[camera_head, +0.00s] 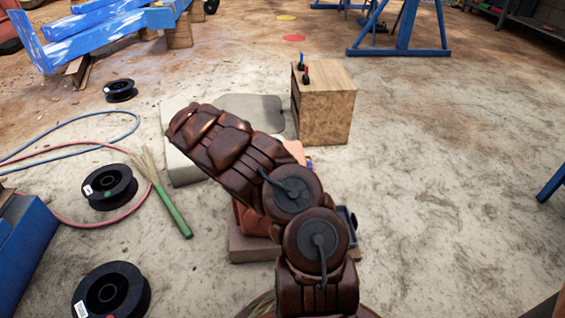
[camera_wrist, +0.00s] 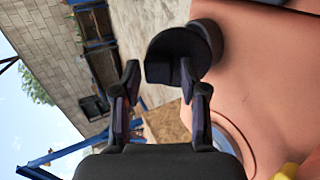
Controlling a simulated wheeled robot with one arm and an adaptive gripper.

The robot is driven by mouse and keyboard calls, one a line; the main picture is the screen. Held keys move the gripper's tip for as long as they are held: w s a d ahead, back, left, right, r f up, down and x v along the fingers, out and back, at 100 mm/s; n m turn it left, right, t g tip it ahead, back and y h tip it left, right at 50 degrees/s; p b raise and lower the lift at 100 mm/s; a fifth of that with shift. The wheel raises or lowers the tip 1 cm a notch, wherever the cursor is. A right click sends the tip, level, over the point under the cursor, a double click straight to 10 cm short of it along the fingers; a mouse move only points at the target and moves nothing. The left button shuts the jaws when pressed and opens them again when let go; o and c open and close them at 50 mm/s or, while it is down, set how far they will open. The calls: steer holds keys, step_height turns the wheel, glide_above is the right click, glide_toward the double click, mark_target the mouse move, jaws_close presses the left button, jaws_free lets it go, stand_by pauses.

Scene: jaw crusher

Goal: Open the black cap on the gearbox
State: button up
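The orange gearbox (camera_head: 250,221) is mostly hidden behind my arm in the head view. In the wrist view its smooth orange body (camera_wrist: 262,75) fills the right side. The black cap (camera_wrist: 180,52) sticks out from the gearbox's left side in the wrist view, a round disc with a raised grip ridge. Neither the cap nor my gripper can be made out in the head view.
A wooden box (camera_head: 325,112) with small tools on top stands behind the gearbox. Black spools (camera_head: 109,186), hoses and a green-handled broom (camera_head: 172,211) lie on the left. Blue trestles (camera_head: 402,35) stand at the back.

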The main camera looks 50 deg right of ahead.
steer(key=shift+o, duration=0.8)
steer(key=shift+w+a, duration=0.1)
steer(key=v, duration=1.2)
